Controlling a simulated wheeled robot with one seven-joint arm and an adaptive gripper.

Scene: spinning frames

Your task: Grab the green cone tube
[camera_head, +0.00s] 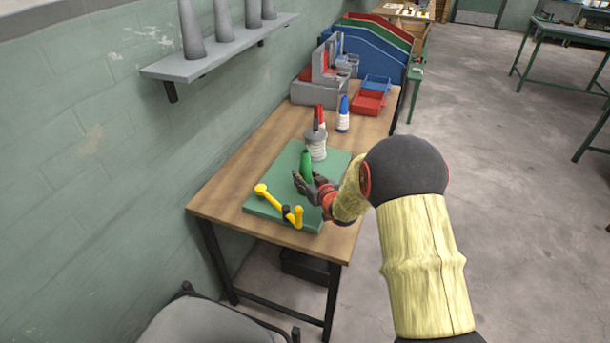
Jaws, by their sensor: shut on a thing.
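The green cone tube (307,164) stands roughly upright over the green mat (262,208) on the wooden table. My gripper (306,182) is around its lower part and is shut on it. The tube's upper part shows above the fingers; its lower end is hidden by the gripper. I cannot tell whether the tube touches the mat or is a little above it.
A yellow tool (278,205) lies on the mat in front. A whitish bottle (316,146) stands close behind the tube. Red-topped and blue-topped bottles (343,118), a red bin (369,103) and grey bins stand farther back. A wall shelf (220,48) holds grey cones.

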